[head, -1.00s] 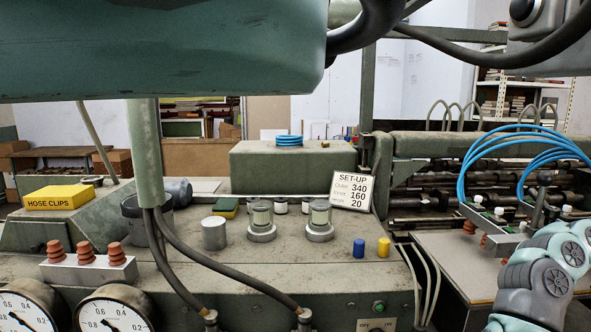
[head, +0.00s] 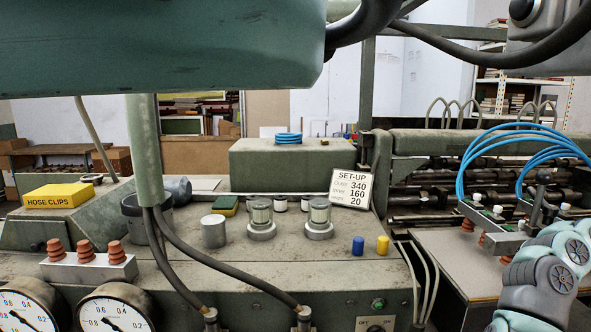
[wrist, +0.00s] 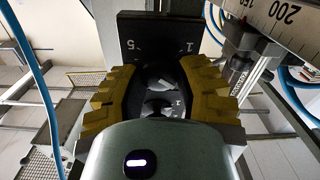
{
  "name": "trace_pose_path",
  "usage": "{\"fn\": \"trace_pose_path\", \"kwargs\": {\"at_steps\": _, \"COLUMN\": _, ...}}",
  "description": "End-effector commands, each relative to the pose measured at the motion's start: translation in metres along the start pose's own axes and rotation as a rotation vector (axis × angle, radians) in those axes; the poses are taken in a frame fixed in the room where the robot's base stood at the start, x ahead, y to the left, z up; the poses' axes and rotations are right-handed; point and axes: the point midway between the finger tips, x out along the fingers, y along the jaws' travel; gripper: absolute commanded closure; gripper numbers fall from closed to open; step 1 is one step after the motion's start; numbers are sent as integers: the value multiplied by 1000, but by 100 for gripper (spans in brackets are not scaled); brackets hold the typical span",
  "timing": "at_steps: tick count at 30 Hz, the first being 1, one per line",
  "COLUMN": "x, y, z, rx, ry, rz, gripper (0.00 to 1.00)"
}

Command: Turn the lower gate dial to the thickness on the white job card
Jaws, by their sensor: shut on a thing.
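In the wrist view, my gripper (wrist: 158,95) has its two yellow ridged fingers closed around a dark dial knob (wrist: 158,76). Most of the knob is hidden between the fingers. Behind it stands a black dial plate (wrist: 155,35) with the figures 5 and 1 showing near its lower part; the other figures are hidden. I cannot tell which figure the knob points to. In the head view, a white card (head: 351,187) headed SET-UP leans on the machine top and reads 340, 160 and 20. No thickness line can be read on it.
A ruler (wrist: 280,20) and a metal post lie close right of my gripper. Blue hoses (head: 520,150) loop above the right-hand board (head: 455,262). Pots, a yellow box (head: 60,197) and pressure gauges (head: 115,312) stand on the machine left of my arm.

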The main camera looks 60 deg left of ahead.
Motion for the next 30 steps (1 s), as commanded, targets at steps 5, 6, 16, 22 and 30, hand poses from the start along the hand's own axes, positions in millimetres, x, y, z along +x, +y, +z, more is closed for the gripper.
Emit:
{"fn": "trace_pose_path", "kwargs": {"at_steps": 5, "x": 0, "y": 0, "z": 0, "rx": -1, "ry": 0, "rz": 0, "gripper": 100}}
{"fn": "trace_pose_path", "kwargs": {"at_steps": 6, "x": 0, "y": 0, "z": 0, "rx": -1, "ry": 0, "rz": 0, "gripper": 100}}
{"fn": "trace_pose_path", "kwargs": {"at_steps": 16, "x": 0, "y": -1, "z": 1, "rx": -59, "ry": 0, "rz": -2, "gripper": 100}}
{"fn": "trace_pose_path", "kwargs": {"at_steps": 22, "x": 0, "y": -1, "z": 1, "rx": -58, "ry": -2, "rz": -3, "gripper": 100}}
{"fn": "trace_pose_path", "kwargs": {"at_steps": 30, "x": 0, "y": -1, "z": 0, "rx": -57, "ry": -1, "rz": -2, "gripper": 39}}
